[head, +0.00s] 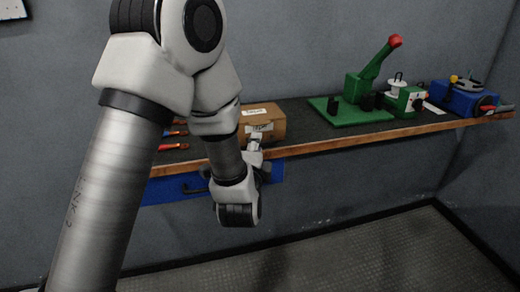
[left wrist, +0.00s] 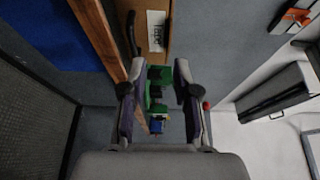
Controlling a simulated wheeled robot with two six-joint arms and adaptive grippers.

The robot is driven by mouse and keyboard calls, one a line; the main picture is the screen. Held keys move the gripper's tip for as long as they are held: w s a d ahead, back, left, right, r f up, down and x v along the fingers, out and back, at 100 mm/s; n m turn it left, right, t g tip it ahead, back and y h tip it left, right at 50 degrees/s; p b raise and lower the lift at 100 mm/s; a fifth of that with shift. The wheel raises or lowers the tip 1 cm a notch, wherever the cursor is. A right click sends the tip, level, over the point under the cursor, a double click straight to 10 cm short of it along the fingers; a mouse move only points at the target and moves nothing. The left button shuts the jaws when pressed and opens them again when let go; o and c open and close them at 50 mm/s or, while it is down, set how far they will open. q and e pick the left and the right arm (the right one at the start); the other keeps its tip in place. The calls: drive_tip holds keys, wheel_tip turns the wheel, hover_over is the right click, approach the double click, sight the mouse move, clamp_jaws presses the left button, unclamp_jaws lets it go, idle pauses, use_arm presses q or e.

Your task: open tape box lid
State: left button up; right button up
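The tape box (head: 272,124) is a brown cardboard box with a white label on top, standing on the workbench in the head view. Its top looks closed. In the left wrist view the box (left wrist: 154,52) shows at the top, label facing the camera. My left gripper (head: 257,135) is at the front side of the box and partly covers it. In the left wrist view its two fingers (left wrist: 158,70) are spread, with nothing held between them. I cannot tell whether a finger touches the box. My right gripper is not in view.
The box stands on a workbench (head: 330,143) with a wooden front edge and a blue part beneath. Orange-handled tools (head: 174,146) lie left of the box. A green press (head: 352,108) with a red knob and a blue device (head: 462,99) stand to the right.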

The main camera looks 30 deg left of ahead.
sight(260, 125)
use_arm(q)
drive_tip(key=x, duration=0.2)
drive_tip(key=r+x, duration=0.1)
drive_tip(key=x, duration=0.2)
drive_tip(key=p+x, duration=0.1)
drive_tip(key=x, duration=0.1)
drive_tip(key=shift+w+a+r, duration=0.15)
drive_tip(key=shift+w, duration=0.25)
clamp_jaws()
